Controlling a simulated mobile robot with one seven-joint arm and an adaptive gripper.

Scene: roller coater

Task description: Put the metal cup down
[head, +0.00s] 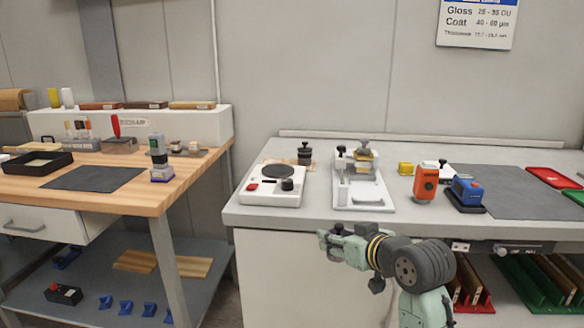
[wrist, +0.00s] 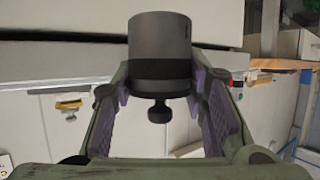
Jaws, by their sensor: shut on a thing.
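The metal cup (wrist: 160,45) is a dark grey cylinder with a black band and a small round knob at its near end. In the wrist view it sits between the purple-padded fingers of my gripper (wrist: 163,85), which is shut on it. In the head view my gripper (head: 332,240) is in front of the grey counter (head: 262,216), around the height of its front edge and left of my wrist. The cup is small and mostly hidden there, so I cannot tell its tilt. It is held in the air, clear of the counter top.
On the counter stand a white hotplate (head: 272,198), a dark knobbed pot (head: 304,154), a white fixture (head: 362,192), an orange device (head: 425,183) and a blue device (head: 467,190). A grey mat (head: 510,195) lies right. A wooden bench (head: 150,195) stands left, past a gap.

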